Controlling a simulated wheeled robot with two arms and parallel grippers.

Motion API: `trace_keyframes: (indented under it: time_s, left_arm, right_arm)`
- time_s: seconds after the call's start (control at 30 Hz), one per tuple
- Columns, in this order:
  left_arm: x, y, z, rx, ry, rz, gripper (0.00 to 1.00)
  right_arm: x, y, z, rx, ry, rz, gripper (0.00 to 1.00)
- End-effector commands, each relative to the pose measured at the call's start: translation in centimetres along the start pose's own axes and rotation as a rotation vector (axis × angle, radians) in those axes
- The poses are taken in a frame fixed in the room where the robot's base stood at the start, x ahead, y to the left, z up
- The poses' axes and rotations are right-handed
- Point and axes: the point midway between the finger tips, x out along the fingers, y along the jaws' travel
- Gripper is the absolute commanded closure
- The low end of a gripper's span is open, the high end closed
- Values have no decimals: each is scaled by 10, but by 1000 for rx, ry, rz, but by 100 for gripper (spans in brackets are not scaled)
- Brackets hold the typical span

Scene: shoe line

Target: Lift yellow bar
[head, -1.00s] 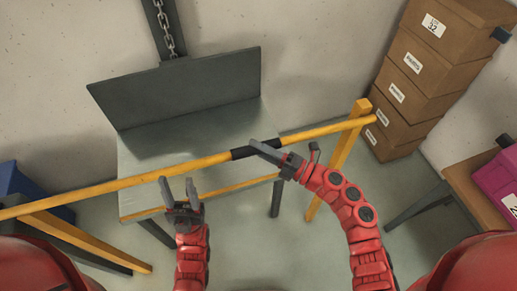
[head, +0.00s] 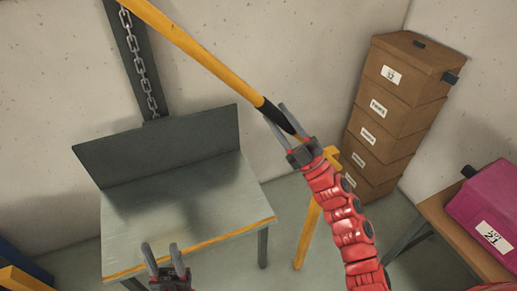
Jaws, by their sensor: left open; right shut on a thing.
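The yellow bar (head: 205,52) slants from the top of the head view down to its black grip section (head: 270,110). It is raised and tilted, its far part out of view above. My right gripper (head: 285,122) is shut on the black section of the bar, at its lower visible end. My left gripper (head: 161,260) is open and empty at the bottom of the view, in front of the table and apart from the bar.
A grey metal table (head: 180,215) with a yellow front edge and upright back panel stands behind. A yellow post (head: 308,232) stands right of it. Stacked brown boxes (head: 395,115) are at right, near a pink box (head: 490,205) on a brown table. A chain (head: 140,65) hangs on the wall column.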

Motion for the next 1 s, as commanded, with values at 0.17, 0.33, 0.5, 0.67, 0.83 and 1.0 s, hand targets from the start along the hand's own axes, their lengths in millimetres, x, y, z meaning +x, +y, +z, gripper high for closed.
trace_keyframes:
  time_s: [0.17,0.33,0.5,0.67,0.83,1.0]
  left_arm:
    - [4,0,-1,0,0,0,50]
    - [5,0,-1,0,0,0,50]
    - [4,0,-1,0,0,0,50]
    - [3,0,-1,0,0,0,50]
    - [3,0,0,0,0,0,50]
    - [2,0,0,0,0,0,50]
  right_arm:
    - [6,60,11,110,-31,117,100]
    - [4,110,27,215,-61,222,100]
    - [-3,150,44,304,-83,308,100]
    - [-10,177,59,365,-105,371,100]
    - [-16,194,70,408,-118,413,100]
    - [-19,202,76,431,-123,434,100]
